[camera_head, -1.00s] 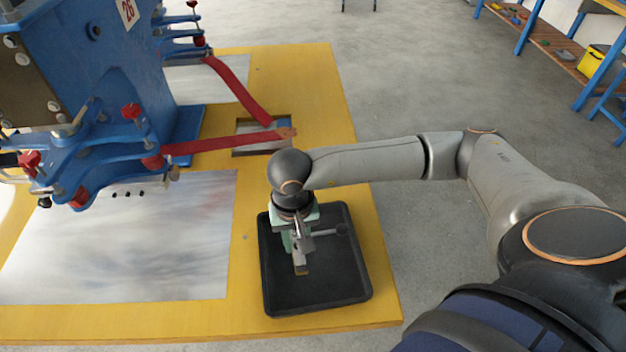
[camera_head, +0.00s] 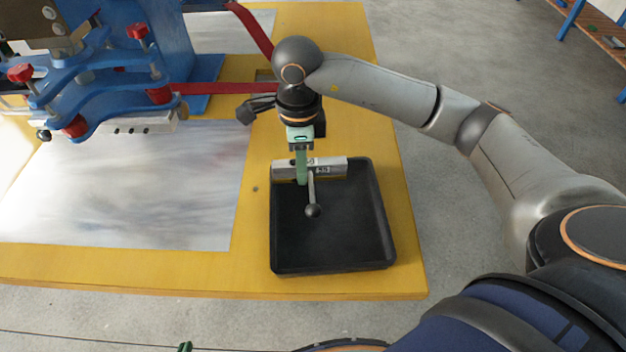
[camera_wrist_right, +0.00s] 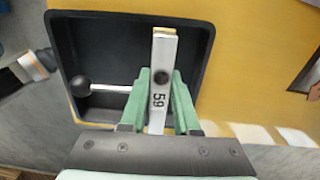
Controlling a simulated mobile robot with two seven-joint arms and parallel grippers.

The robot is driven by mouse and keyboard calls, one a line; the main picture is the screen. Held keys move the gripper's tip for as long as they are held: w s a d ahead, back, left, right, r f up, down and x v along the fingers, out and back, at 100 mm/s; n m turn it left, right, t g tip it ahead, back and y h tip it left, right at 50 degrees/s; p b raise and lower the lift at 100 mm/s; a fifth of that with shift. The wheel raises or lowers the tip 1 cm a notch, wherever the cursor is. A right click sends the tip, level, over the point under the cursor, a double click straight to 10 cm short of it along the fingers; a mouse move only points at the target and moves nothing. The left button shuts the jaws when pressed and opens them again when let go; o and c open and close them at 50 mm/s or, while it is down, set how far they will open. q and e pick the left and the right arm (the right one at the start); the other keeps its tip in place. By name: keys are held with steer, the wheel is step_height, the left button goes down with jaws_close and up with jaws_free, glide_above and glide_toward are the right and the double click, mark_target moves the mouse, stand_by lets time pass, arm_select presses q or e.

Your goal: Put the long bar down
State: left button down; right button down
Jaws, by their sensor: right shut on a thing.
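The long bar (camera_head: 335,166) is a silver metal bar marked 59, with a thin rod ending in a black ball knob (camera_head: 313,211) at its side. My right gripper (camera_head: 302,180) has pale green fingers shut on the bar near its middle. The bar lies crosswise over the far part of the black tray (camera_head: 333,269); whether it touches the tray is unclear. In the right wrist view the bar (camera_wrist_right: 164,60) sits between the green fingers (camera_wrist_right: 160,85), with the knob (camera_wrist_right: 80,87) to the left. Only a small green tip of my left gripper (camera_head: 185,347) shows at the bottom edge.
The tray stands on a yellow table (camera_head: 130,270), near its right edge. A blue machine (camera_head: 100,90) with red knobs and a red strap (camera_head: 225,88) stands at the left, by a shiny metal plate (camera_head: 140,190). The tray's near part is empty.

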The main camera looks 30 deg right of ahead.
mark_target(303, 199)
steer(key=shift+f, duration=3.45)
steer(key=shift+b, duration=0.3)
steer(key=shift+f, duration=0.2)
steer(key=c, duration=0.6)
jaws_free()
steer(key=shift+c, duration=0.2)
steer(key=shift+r, duration=0.15)
step_height(303, 199, up, 12)
steer(key=shift+r+p, duration=0.1)
steer(key=shift+p, duration=0.45)
